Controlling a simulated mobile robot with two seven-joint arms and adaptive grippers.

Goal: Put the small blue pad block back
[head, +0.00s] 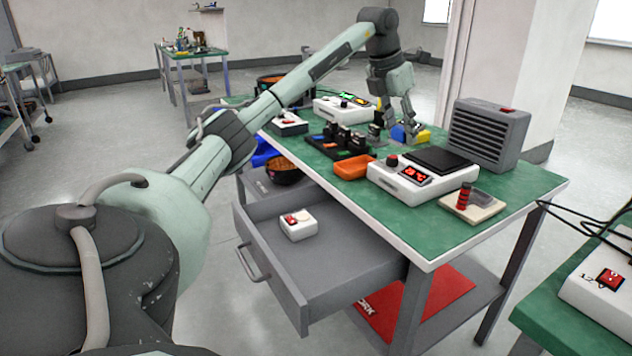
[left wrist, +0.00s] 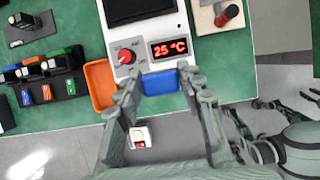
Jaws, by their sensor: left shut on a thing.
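The small blue pad block (head: 398,133) is between the fingertips of my left gripper (head: 405,132), over the far part of the green bench top. The left wrist view shows the blue block (left wrist: 160,82) held between both fingers, below the white unit with the red 25 °C display (left wrist: 169,48). My left gripper is shut on it. A yellow block (head: 423,137) shows just behind and right of the gripper; whether they touch is unclear. Part of what seems to be my right gripper (left wrist: 287,104) shows at the right edge of the left wrist view, its jaws unclear.
An orange tray (head: 353,167) and a black rack of several modules (head: 340,143) stand left of the white unit (head: 385,181). A grey vented box (head: 488,135) stands at right. A drawer (head: 335,262) is open, with a small white switch box (head: 299,227) inside.

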